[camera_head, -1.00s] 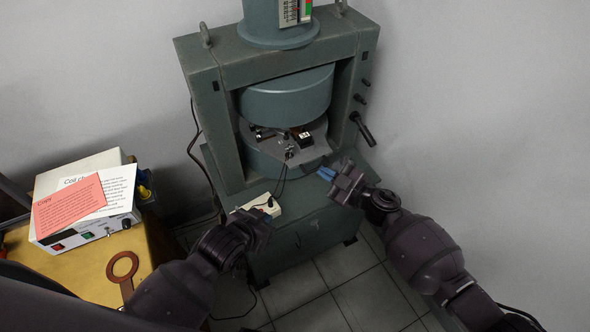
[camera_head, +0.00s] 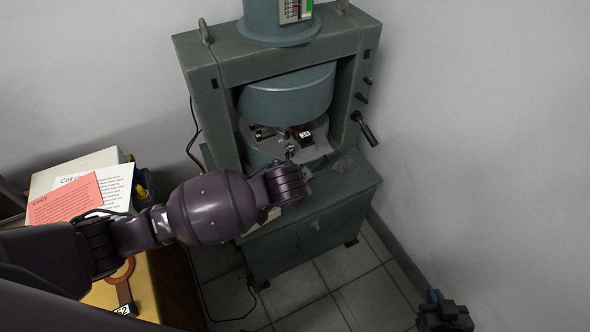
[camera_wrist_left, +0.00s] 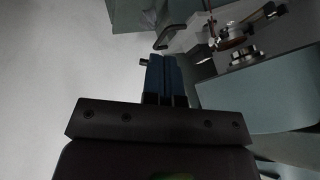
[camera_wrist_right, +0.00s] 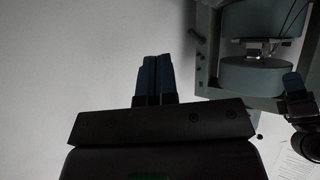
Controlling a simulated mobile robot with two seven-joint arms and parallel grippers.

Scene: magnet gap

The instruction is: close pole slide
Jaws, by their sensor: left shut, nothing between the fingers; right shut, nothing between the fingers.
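The magnet (camera_head: 285,97) has a round upper pole above a lower pole. A grey plate (camera_head: 318,143) in the gap carries small fittings, including a black block with a white label. My left arm reaches across to the front of the gap, and its fingers are hidden in the head view. In the left wrist view my left gripper (camera_wrist_left: 165,75) is shut and empty, with a bent dark handle (camera_wrist_left: 170,38) just beyond its tips; contact cannot be told. My right gripper (camera_head: 436,297) is shut and empty, low at the right, away from the magnet; its fingers (camera_wrist_right: 157,75) also show in its wrist view.
Black knobs and a lever (camera_head: 363,128) stick out from the frame's right side. A table at the left (camera_head: 100,295) holds an instrument box, papers and an orange ring (camera_head: 122,270). Cables hang at the left. The tiled floor right of the cabinet is clear.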

